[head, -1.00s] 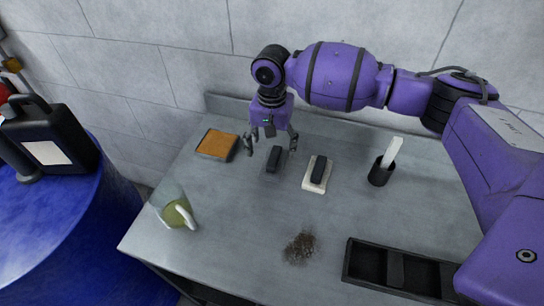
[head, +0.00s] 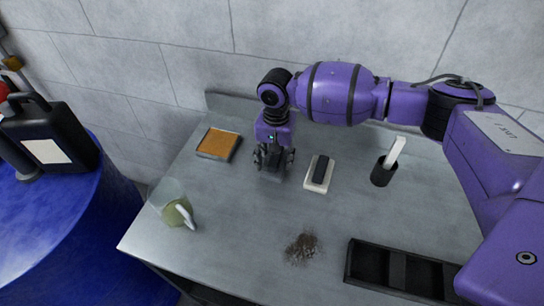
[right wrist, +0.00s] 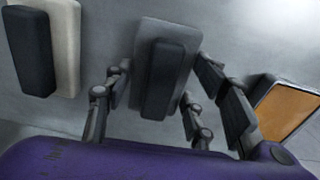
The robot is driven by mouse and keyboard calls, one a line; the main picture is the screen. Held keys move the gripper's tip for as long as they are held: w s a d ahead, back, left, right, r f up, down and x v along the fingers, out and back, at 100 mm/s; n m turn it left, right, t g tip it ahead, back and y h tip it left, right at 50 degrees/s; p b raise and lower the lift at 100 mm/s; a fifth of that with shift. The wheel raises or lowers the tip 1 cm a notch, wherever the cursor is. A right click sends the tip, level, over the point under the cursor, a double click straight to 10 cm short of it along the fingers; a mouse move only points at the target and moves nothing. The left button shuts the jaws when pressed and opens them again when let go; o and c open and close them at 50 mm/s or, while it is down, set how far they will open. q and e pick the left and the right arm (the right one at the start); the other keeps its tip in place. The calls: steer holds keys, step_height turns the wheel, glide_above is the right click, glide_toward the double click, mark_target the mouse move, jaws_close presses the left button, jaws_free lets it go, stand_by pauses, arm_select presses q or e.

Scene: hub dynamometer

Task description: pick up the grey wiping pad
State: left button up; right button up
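The grey wiping pad (right wrist: 166,27) is a flat grey block with a dark handle (right wrist: 165,80) along its top. In the head view it lies on the metal bench, mostly hidden by my right gripper (head: 273,164). In the right wrist view my right gripper (right wrist: 163,78) is open, pointing down, with fingers on both sides of the pad, close to its long edges. I cannot tell whether they touch it. My left gripper is not in view.
A white pad with a dark handle (head: 328,177) lies just right of the gripper. An orange pad in a tray (head: 218,144) lies left. Also on the bench (head: 230,220) are a jug (head: 171,205), a black cup (head: 381,175), dark debris (head: 302,248) and a black tray (head: 350,262).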

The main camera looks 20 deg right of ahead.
mark_target(275, 156)
steer(key=shift+c, duration=1.2)
steer(key=shift+r, duration=0.6)
step_height(275, 156, up, 3)
steer(key=shift+s+f+p, duration=0.1)
steer(key=shift+f+p, duration=0.1)
steer(key=shift+p, duration=0.1)
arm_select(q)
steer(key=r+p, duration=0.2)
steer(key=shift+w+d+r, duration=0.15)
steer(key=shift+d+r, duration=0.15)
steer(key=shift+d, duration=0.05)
arm_select(e)
steer(key=s+a+r, duration=0.2)
steer(key=s+r, duration=0.2)
steer(key=s, duration=0.2)
steer(key=s+a+r, duration=0.3)
steer(key=s+r, duration=0.2)
steer(key=s, duration=0.1)
steer(key=shift+s+a, duration=0.3)
steer(key=shift+a, duration=0.05)
